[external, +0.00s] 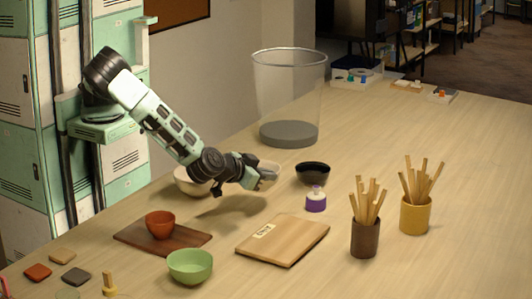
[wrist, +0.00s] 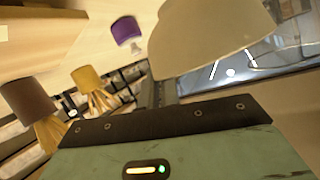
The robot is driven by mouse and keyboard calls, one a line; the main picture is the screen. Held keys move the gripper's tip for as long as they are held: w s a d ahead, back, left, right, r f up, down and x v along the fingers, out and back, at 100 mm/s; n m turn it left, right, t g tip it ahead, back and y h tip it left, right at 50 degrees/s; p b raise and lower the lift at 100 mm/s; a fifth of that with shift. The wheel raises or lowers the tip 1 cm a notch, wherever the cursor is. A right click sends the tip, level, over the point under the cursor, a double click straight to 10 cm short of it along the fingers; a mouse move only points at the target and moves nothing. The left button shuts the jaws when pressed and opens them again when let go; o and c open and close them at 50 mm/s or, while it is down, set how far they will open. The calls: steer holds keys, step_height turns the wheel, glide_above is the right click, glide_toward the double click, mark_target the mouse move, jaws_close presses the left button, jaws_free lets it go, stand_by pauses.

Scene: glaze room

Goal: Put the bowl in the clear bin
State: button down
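My gripper (external: 264,176) hangs above the table, shut on a cream bowl (external: 268,165). Most of this bowl is hidden behind the gripper in the external view. In the wrist view the cream bowl (wrist: 208,35) is large and tilted, right at the fingers (wrist: 160,92). A second cream bowl (external: 188,183) shows behind my arm, partly hidden. The clear bin (external: 289,90) is a tall transparent cylinder with a grey bottom, standing behind the gripper and a little to its right. No bowl shows inside it.
A wooden board (external: 283,243), green bowl (external: 190,268) and red bowl (external: 160,224) on a brown board are nearer. Stick-filled brown (external: 365,239) and yellow (external: 415,217) cups stand right.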

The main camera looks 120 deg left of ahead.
steer(key=d+f+m+t+h, duration=0.1)
steer(key=m+t, duration=0.1)
steer(key=d+f+m+t+h+p, duration=0.1)
steer(key=d+m+t, duration=0.1)
steer(key=shift+w+d+f, duration=0.15)
steer(key=shift+w+d, duration=0.05)
step_height(320, 180, up, 12)
steer(key=s+m+t+h+b, duration=0.2)
steer(key=m+t+h+b, duration=0.3)
steer(key=m+h, duration=0.55)
steer(key=m+g+h+b, duration=0.1)
steer(key=m+h+b, duration=0.25)
steer(key=b, duration=0.35)
glide_above(339, 202)
step_height(339, 202, down, 11)
steer(key=shift+s+f+n+p, duration=0.1)
steer(key=shift+f+n+p, duration=0.25)
steer(key=shift+f, duration=1.6)
